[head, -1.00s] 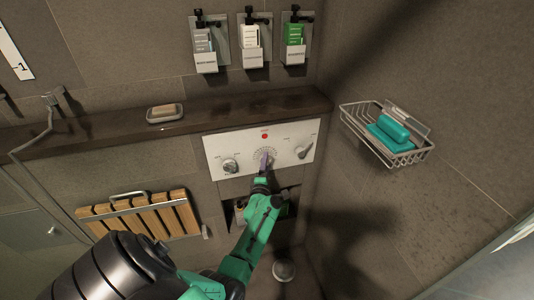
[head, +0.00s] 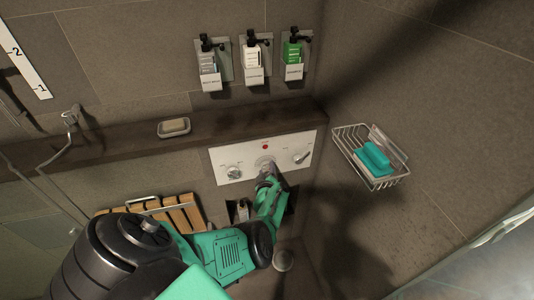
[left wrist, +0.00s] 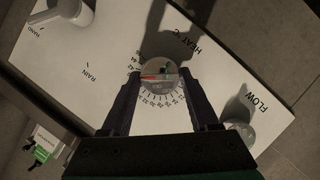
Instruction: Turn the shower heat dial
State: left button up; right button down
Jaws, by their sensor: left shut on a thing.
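The heat dial (left wrist: 160,68) is a round grey knob with a red line, inside a ring of numbers marked "HEAT °C" in the left wrist view. It is the middle knob of the white control panel (head: 222,174) in the head view. My left gripper (left wrist: 160,77) has one finger on each side of the dial and is shut on it. My right gripper is in neither view.
A dark ledge (head: 225,123) with a soap dish (head: 174,132) runs above. A wire basket (head: 350,143) with teal soap is to the right, and a wooden slatted seat (head: 178,214) is lower left.

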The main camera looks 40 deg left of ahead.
pick_arm(q)
jog(key=shift+w+a+r+m+g+y+p, duration=0.1)
jog(key=shift+a+r+m+g+y+p, duration=0.15)
jog(key=shift+m, duration=0.25)
jog(key=shift+w+a+r+m+g+y+p, duration=0.1)
jog(key=shift+r+m+g, duration=0.2)
jog(key=shift+m, duration=0.2)
jog(key=shift+m+g+y, duration=0.35)
jog(key=shift+m+g, duration=0.4)
jog(key=shift+m, duration=0.35)
jog(key=o, duration=1.4)
jog(key=shift+s+d+r, duration=0.1)
jog(key=shift+d, duration=0.05)
jog(key=shift+c, duration=0.2)
jog(key=shift+s+d, duration=0.2)
